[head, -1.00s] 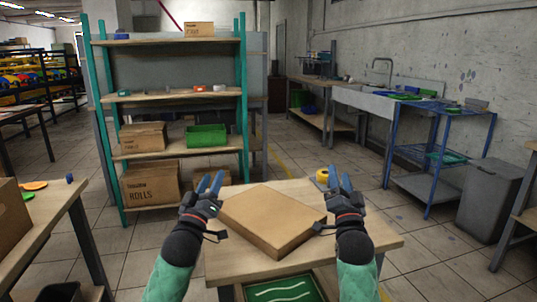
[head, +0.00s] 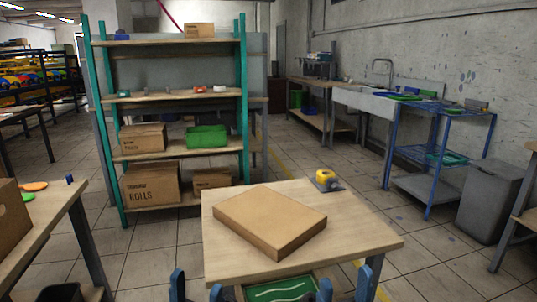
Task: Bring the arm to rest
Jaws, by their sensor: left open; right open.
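My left gripper (head: 196,289) shows only as two blue fingertips at the bottom edge, spread apart and empty, left of the table's front. My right gripper (head: 344,289) shows the same way at the bottom edge, open and empty, near the table's front right leg. The rest of both arms is out of view. A flat closed cardboard box (head: 268,218) lies on the wooden table (head: 355,225), apart from both grippers.
A yellow tape roll in a dispenser (head: 326,180) stands at the table's back edge. A green tray (head: 282,289) is under the tabletop. A shelf (head: 135,148) with boxes stands behind. Another table (head: 52,212) is at left, a grey bin (head: 492,200) at right.

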